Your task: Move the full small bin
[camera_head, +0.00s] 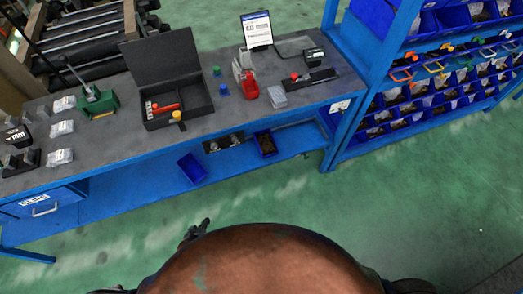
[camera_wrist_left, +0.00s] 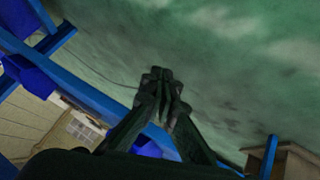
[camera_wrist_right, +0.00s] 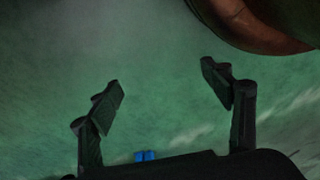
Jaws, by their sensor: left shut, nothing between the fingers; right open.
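A small blue bin (camera_head: 258,144) with dark brown contents stands on the blue lower shelf of the workbench. Left of it on the shelf is another blue bin (camera_head: 187,174), set at an angle, that looks empty. My left gripper (camera_head: 201,225) is over the green floor in front of the bench, apart from both bins. In the left wrist view it (camera_wrist_left: 161,74) is shut and empty. My right gripper (camera_wrist_right: 160,74) is open and empty above the floor in the right wrist view; it does not show clearly in the head view.
The bench top (camera_head: 110,145) carries an open black case (camera_head: 178,94), a red-and-grey tool and small boxes. A dark tray (camera_head: 223,143) with parts lies between the bins. A blue rack (camera_head: 350,95) of filled bins stands at right. The floor (camera_head: 400,215) in front is clear.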

